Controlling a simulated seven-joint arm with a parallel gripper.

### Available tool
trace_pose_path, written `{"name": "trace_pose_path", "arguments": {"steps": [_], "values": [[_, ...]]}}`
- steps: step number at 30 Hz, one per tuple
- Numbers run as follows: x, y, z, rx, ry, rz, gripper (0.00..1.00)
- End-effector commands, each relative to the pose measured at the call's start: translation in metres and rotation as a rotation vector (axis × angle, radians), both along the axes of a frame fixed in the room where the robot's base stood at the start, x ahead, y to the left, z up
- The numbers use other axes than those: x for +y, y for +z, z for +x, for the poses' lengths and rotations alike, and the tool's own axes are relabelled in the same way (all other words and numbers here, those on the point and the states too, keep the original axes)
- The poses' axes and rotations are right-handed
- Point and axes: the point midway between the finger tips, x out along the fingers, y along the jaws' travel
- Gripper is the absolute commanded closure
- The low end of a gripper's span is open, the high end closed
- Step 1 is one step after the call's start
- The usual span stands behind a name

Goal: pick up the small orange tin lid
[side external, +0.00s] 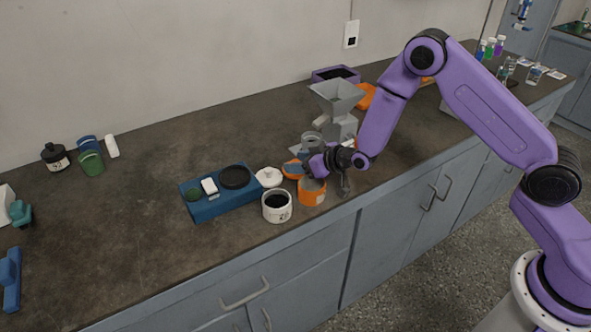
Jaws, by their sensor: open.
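The small orange lid (291,170) lies on the dark bench top, just behind an open orange tin (312,193). Its middle looks blue-grey and its right side is partly covered by my gripper. My gripper (328,176) is open and low over the bench, right of the lid and close above and behind the orange tin. I see nothing held in it. Whether a finger touches the lid or the tin cannot be told from this side view.
A white lid (268,177) and white tin (277,207) stand left of the orange tin. Further left is a blue sieve shaker base (222,205). A grey hopper (336,97) rises behind my gripper. The bench's front edge is close; its left middle is clear.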

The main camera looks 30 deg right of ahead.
Motion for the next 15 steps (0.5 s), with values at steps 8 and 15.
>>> {"name": "trace_pose_path", "arguments": {"steps": [8, 15], "values": [[-0.0002, 0.0001, -0.0002, 0.0, 0.0, 0.0, 0.91], [-0.0002, 0.0003, -0.0002, -0.001, 0.0, 0.0, 1.0]]}}
